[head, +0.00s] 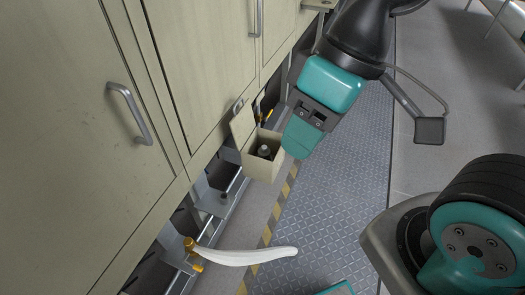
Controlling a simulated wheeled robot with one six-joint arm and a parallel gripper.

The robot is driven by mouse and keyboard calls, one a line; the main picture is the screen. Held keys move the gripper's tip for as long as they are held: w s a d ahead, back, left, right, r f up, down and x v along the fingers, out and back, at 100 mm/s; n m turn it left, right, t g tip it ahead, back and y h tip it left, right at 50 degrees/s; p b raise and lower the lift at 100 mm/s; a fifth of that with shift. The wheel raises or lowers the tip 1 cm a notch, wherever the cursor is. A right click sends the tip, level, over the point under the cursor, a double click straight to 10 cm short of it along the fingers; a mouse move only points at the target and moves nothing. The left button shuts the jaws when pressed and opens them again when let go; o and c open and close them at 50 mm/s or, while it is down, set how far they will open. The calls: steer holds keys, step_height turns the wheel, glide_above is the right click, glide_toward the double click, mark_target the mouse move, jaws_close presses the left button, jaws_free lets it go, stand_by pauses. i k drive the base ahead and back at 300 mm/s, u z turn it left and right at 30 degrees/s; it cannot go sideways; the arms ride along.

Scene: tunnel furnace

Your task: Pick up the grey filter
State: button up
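A small dark grey object, which looks like the grey filter (264,151), stands inside a small cream box (256,170) with its lid open, under the cabinets. Only its rounded top shows above the box rim; its lower part is hidden. My gripper (299,139), teal and dark grey, points downward just right of the box. It appears apart from the filter, with nothing seen held in it. Its fingers are seen from behind, so the gap between them is hidden.
Cream cabinets (75,160) with metal handles fill the left. A white curved pipe (245,257) with a brass fitting (191,245) juts out over the walkway below the box. A patterned metal floor strip (340,180) lies open on the right, edged by yellow-black tape.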

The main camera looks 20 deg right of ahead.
mark_target(264, 152)
steer(key=z, duration=2.8)
steer(key=k, duration=1.1)
steer(key=u, duration=1.7)
steer(key=i, duration=1)
steer(key=u, duration=0.05)
